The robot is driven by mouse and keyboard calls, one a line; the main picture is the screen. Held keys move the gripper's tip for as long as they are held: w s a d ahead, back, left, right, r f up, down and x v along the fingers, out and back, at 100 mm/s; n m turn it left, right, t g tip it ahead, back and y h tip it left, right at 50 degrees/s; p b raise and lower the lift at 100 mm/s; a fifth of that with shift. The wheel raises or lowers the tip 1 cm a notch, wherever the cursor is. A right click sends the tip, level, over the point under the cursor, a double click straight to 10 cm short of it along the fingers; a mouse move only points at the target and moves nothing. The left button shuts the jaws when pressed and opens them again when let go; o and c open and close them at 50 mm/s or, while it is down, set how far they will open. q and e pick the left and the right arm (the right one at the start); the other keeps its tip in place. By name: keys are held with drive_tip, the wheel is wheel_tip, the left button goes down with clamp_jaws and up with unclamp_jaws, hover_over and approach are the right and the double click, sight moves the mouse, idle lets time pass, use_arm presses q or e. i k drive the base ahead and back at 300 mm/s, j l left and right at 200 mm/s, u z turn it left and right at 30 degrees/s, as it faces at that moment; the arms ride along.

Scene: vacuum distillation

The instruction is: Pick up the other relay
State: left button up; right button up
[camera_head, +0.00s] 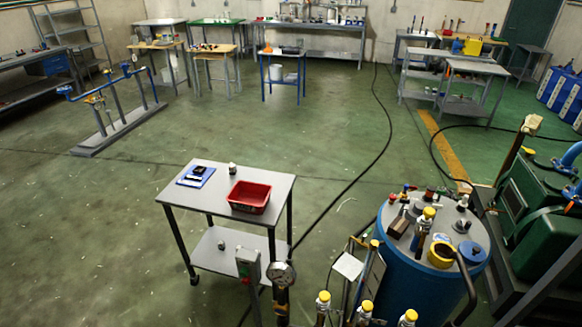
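A grey two-tier cart (272,181) stands in the middle of the floor. A small dark block (198,171) lies on a blue mat (188,182) at the left of its top; it may be a relay, but it is too small to be sure. A small pale item with a dark base (232,169) stands to the right of the mat, near the back edge. Another small pale and dark item (221,244) sits on the lower shelf. I cannot tell which of these is a relay. Neither of my grippers is in view.
A red bin (249,196) sits on the cart's right side and looks empty. A blue drum vessel (400,275) with fittings stands at the right, beside green machinery (535,205). A black hose crosses the floor. The floor left of the cart is clear.

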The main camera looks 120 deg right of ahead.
sight(232, 167)
drive_tip(key=z, duration=4.2)
drive_tip(key=i+j+z, duration=0.15)
drive_tip(key=j+z, duration=0.25)
drive_tip(key=i+j+z, duration=0.1)
drive_tip(key=j+z, duration=1.15)
drive_tip(key=k+j+z, duration=0.2)
drive_tip(key=j+z, duration=0.2)
drive_tip(key=j, duration=0.1)
